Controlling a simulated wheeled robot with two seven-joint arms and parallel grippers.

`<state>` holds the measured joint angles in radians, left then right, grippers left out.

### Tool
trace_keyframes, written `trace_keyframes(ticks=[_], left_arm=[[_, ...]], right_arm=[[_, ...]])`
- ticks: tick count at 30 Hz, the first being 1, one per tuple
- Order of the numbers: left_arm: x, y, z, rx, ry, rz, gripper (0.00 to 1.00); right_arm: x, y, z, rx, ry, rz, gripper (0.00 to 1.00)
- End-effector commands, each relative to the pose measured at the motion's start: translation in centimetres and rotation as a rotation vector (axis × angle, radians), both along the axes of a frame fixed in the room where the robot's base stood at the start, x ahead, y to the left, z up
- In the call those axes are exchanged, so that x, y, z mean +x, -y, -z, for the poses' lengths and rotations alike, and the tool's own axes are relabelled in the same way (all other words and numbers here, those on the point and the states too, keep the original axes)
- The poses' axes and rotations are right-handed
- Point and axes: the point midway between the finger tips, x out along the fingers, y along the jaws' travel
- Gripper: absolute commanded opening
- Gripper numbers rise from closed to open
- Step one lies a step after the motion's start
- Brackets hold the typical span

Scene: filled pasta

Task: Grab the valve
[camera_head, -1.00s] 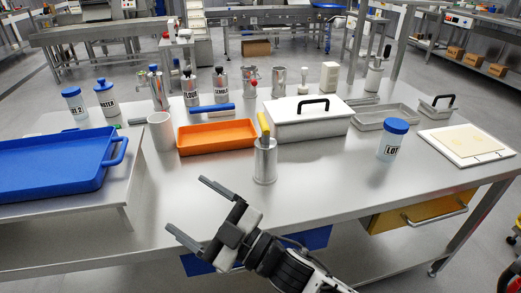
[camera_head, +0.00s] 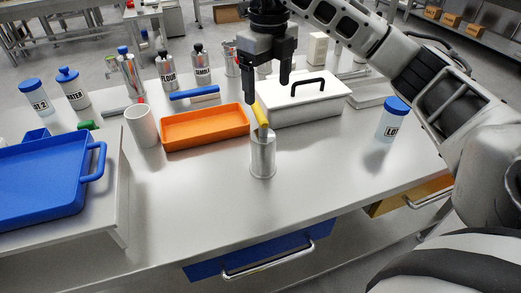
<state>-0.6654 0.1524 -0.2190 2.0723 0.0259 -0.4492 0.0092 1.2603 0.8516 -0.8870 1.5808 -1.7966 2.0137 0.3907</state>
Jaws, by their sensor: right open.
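My right gripper (camera_head: 268,92) hangs from the top with its two dark fingers pointing down. It is open, with nothing seen between the fingers. Its fingertips show just above and behind the yellow handle (camera_head: 261,115) that stands in a metal cup (camera_head: 263,155); I cannot tell whether they touch it. I cannot pick out a valve for certain. A metal canister (camera_head: 230,58) partly hidden behind the gripper, and a metal bottle with a blue top (camera_head: 130,75) at the back left, have small fittings too small to make out. My left gripper is not in view.
An orange tray (camera_head: 205,143), a white lidded box (camera_head: 300,113) and a white cup (camera_head: 141,126) stand near the gripper. A blue tray (camera_head: 45,185) is at left, a blue-lidded jar (camera_head: 391,125) at right. The table's front middle is clear.

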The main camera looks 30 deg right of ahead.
Motion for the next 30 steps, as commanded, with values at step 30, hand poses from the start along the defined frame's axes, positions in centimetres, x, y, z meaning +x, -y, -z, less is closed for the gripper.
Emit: trace_keyframes(ticks=[30], left_arm=[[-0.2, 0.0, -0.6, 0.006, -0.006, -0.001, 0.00]], right_arm=[[0.5, -0.5, 14.5, 0.007, -0.003, -0.006, 0.81]])
